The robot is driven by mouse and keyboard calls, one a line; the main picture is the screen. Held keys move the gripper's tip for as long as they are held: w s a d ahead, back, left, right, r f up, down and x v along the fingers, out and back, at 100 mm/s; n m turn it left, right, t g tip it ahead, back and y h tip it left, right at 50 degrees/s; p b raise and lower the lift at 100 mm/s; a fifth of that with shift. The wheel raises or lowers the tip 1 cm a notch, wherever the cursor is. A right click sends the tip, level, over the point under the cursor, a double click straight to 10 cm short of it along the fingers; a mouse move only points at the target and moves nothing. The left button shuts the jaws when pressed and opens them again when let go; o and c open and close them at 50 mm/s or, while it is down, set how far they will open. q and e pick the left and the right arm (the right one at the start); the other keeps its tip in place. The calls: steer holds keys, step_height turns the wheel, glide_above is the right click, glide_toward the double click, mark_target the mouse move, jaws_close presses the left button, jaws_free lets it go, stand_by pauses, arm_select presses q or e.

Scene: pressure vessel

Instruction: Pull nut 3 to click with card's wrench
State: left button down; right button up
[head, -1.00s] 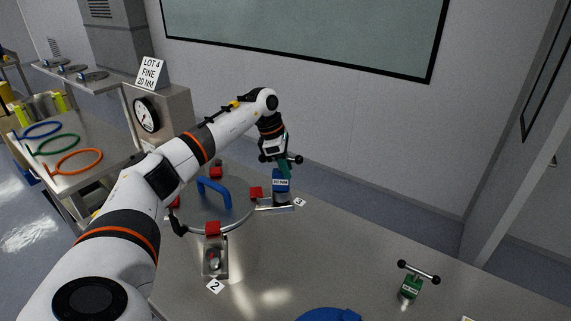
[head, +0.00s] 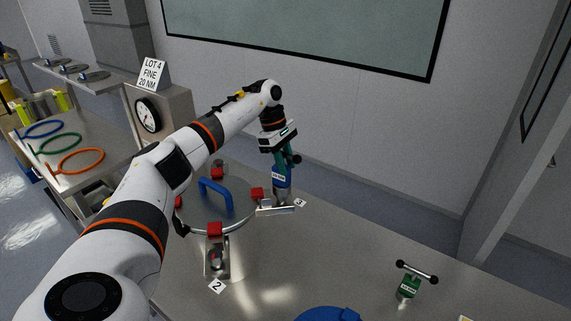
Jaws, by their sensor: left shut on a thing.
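My left gripper (head: 284,158) is shut on the T-handle of the blue wrench (head: 281,182). The wrench stands upright over the clamp at the tag "3" (head: 300,202), beside the vessel lid's right edge. Nut 3 is hidden under it. One dark ball end of the handle shows to the right of the fingers. The card (head: 152,74) reads "LOT 4 FINE 20 NM". The blue wrench has a white label, too small to read surely. A green wrench (head: 408,287) with a T-handle stands at the right of the table. My right gripper is out of view.
The round lid (head: 228,208) has a blue handle (head: 214,193) and red blocks around its rim. A clamp with tag "2" (head: 217,286) is in front. A blue round object (head: 328,315) is at the bottom edge. Colored rings (head: 76,161) lie on the left bench. The table's right middle is clear.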

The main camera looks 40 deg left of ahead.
arm_select(q)
steer(key=shift+r+p, duration=1.65)
steer(key=shift+r, duration=0.9)
